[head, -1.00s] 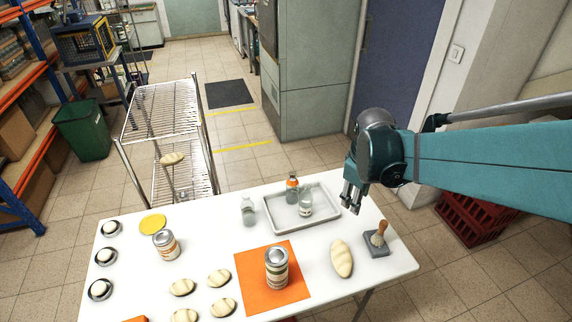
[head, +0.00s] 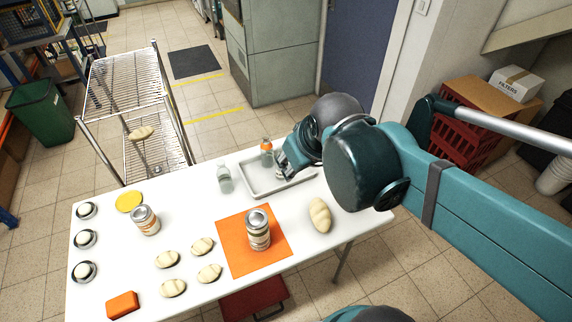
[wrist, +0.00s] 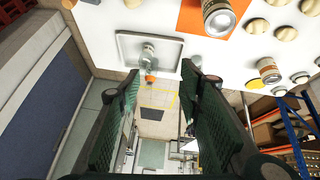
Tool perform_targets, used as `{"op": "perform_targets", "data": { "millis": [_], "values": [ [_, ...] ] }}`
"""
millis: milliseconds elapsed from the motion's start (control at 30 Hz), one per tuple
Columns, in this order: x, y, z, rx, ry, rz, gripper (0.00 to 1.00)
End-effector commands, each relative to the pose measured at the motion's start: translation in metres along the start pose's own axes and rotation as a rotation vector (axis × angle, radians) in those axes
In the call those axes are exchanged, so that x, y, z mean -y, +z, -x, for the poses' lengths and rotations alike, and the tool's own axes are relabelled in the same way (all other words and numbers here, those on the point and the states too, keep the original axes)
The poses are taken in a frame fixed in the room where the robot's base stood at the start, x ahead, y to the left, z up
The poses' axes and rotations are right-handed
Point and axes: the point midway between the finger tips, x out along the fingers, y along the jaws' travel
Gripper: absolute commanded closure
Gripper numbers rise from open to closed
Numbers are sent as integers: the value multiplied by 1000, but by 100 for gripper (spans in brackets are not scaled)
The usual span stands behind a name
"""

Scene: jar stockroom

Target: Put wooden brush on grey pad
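The wooden brush and the grey pad do not show in either view now. My arm covers the right end of the white table (head: 190,262) in the head view, where both stood earlier. My gripper (head: 284,168) is over the right part of the grey tray (head: 255,188). In the wrist view my gripper (wrist: 163,78) has its two fingers spread apart, with nothing between them.
A can (head: 258,232) stands on an orange mat (head: 232,258). A long bread roll (head: 320,214) lies right of the mat.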

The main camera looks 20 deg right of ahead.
Motion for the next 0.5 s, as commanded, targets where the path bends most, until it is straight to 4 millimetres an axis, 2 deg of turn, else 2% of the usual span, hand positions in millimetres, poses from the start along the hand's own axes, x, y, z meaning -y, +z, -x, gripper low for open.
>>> {"op": "perform_targets", "data": {
  "millis": [200,500],
  "values": [
    [24,7,15,-63,-27,-80,64],
    [34,9,22,-95,-44,-128,64]
  ]
}}
